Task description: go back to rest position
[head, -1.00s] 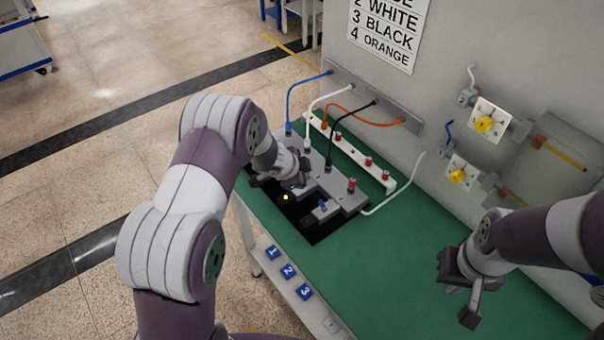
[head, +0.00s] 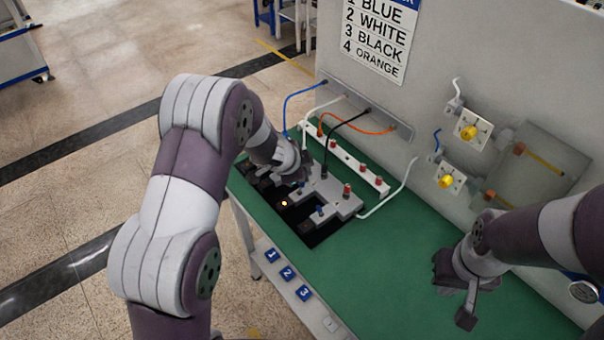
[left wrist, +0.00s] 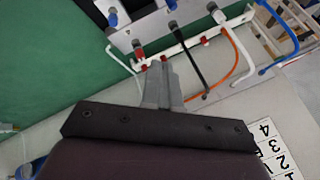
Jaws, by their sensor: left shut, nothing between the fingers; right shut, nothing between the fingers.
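My left gripper (head: 284,176) is above the far-left part of the grey fixture (head: 335,190) on the dark plate, and hides part of it. In the left wrist view its grey fingers (left wrist: 165,82) are together, with nothing between them. Below them that view shows the white strip with red knobs and several cables. My right gripper (head: 460,296) hangs over the right part of the green table top (head: 400,245), shut and empty, apart from any object.
Blue, white, black and orange cables run between a wall rail (head: 365,112) and the fixture area. A white strip with red knobs (head: 345,158) lies behind the fixture. Yellow-knobbed wall units (head: 468,131) stand behind my right arm.

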